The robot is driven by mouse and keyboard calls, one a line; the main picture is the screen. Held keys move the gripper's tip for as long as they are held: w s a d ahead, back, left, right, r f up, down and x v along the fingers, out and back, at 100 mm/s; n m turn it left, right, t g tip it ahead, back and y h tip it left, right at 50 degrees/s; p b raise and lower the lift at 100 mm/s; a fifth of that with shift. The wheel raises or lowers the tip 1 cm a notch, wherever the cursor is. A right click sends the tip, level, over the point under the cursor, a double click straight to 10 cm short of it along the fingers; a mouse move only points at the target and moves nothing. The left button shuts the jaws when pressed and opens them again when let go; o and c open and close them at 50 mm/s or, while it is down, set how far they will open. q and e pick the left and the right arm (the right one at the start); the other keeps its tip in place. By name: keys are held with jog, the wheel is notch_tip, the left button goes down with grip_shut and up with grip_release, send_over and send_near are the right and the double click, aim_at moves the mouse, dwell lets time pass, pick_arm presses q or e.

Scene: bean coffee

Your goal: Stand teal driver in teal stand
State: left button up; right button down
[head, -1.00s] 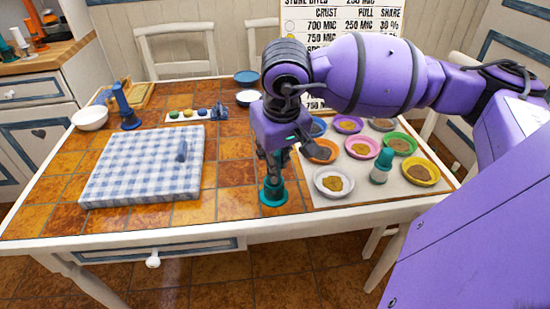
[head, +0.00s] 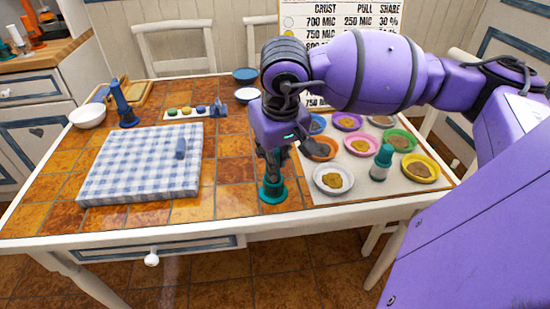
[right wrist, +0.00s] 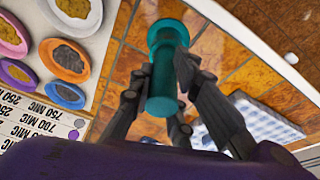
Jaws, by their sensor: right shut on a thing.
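My right gripper (head: 272,150) points down at the front middle of the table. It is shut on a teal upright cylinder, the driver (right wrist: 161,88), which shows between its fingers in the right wrist view. Directly below, the teal stand (head: 272,193) has a wide round base on the tiles near the front edge. In the right wrist view the wide round teal end (right wrist: 168,32) lies in line with the cylinder. The fingers hide part of the join, so I cannot tell how deep the driver sits. My left gripper is not in view.
Several bowls of grounds stand on a pale mat (head: 352,190) right of the gripper, with a teal-and-white bottle (head: 381,162) among them. A checked cloth-covered board (head: 140,175) lies left. A blue tool (head: 122,105) stands behind it. Tiles between board and stand are clear.

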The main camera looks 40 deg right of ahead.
jog(key=shift+f, duration=0.1)
jog(key=c, duration=1.5)
grip_release()
